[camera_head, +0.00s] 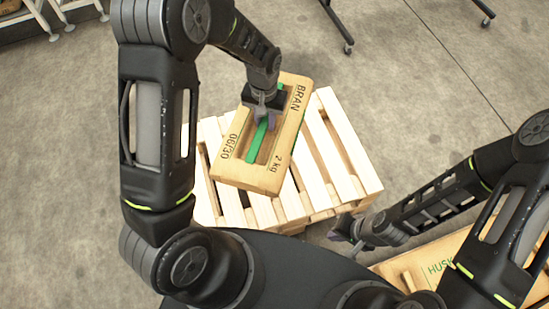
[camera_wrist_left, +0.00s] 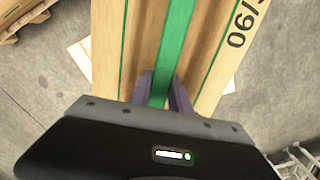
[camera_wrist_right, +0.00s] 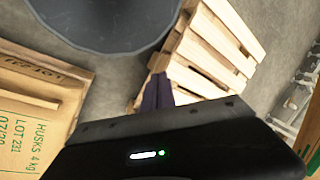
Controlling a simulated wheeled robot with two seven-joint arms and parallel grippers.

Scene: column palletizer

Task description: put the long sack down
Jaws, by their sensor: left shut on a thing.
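The long sack (camera_head: 283,140) is a tan block marked BRAN, 2 kg and 06/30, with a green strip along a recess in its top. My left gripper (camera_head: 262,122) is shut on the green strip from above. The sack also fills the top middle of the left wrist view (camera_wrist_left: 108,45), with the fingers on both sides of the strip. It appears above the pale wooden pallet (camera_head: 345,185), hiding its middle; any gap beneath is hard to judge. My right gripper (camera_head: 345,232) is shut and empty, beside the pallet's near right corner.
A second tan sack marked HUSKS, 4 kg (camera_wrist_right: 32,115) lies at the lower right of the head view, near my right arm. Wheeled stand legs (camera_head: 340,30) stand on the floor beyond the pallet. Several pallet slats to the right of the long sack are bare.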

